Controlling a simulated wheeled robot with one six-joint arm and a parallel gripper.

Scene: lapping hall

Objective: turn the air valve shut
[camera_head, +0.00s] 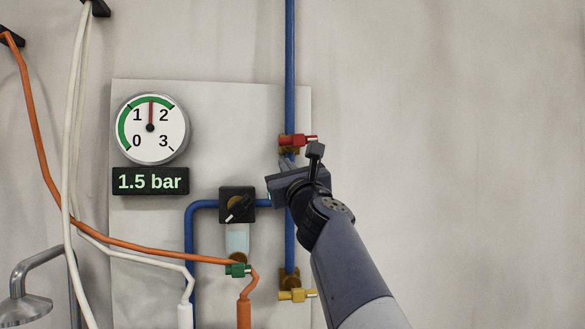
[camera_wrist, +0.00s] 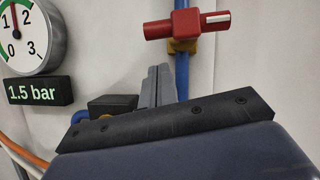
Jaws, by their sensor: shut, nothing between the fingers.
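No valve carries a readable label saying air. A red-handled valve (camera_head: 303,140) sits on the vertical blue pipe, its handle lying across the pipe. In the wrist view the red handle (camera_wrist: 187,24) is above and right of my fingers, with a white mark at its right end. My gripper (camera_head: 285,164) is shut and empty, just below the red valve; a gap shows between its fingers (camera_wrist: 159,72) and the handle. A yellow-handled valve (camera_head: 297,295) is lower on the same pipe. A green-handled valve (camera_head: 238,270) sits under the regulator, by the orange hose.
A round gauge (camera_head: 151,128) points about midway between 1 and 2, and the display (camera_head: 150,181) reads 1.5 bar. A black regulator knob (camera_head: 237,205) is left of my gripper. Orange (camera_head: 130,241) and white hoses hang at left. The wall at right is clear.

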